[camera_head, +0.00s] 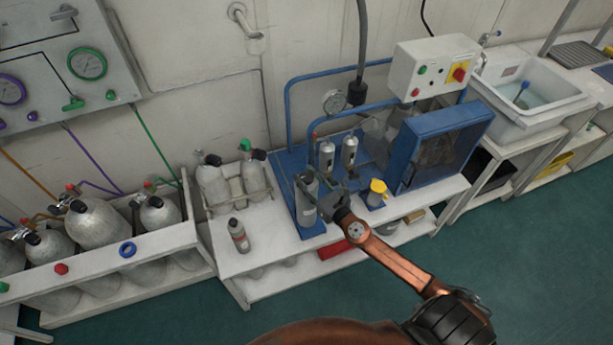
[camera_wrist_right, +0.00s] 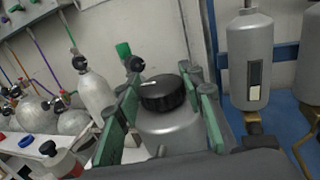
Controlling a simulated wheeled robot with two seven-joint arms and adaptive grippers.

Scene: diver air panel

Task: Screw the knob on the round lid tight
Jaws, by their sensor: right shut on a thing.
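The black round knob (camera_wrist_right: 163,93) has a ribbed side and a pale mark on top. It sits on top of a grey cylinder (camera_wrist_right: 172,132), which stands upright on the blue base plate; the cylinder also shows in the head view (camera_head: 306,210). My right gripper (camera_wrist_right: 165,98) is shut on the knob, with its green-padded fingers on its left and right sides. In the head view the right gripper (camera_head: 315,185) reaches in from the lower right and hides the knob. Where the lid meets the knob I cannot make out. My left gripper is not in view.
Two slim silver filters (camera_head: 349,152) stand close behind the cylinder. A gauge (camera_head: 334,101) and blue pipe frame (camera_head: 287,110) rise behind. A blue guard box (camera_head: 440,140) and yellow-capped item (camera_head: 377,192) are to the right. A small bottle (camera_head: 239,237) stands left.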

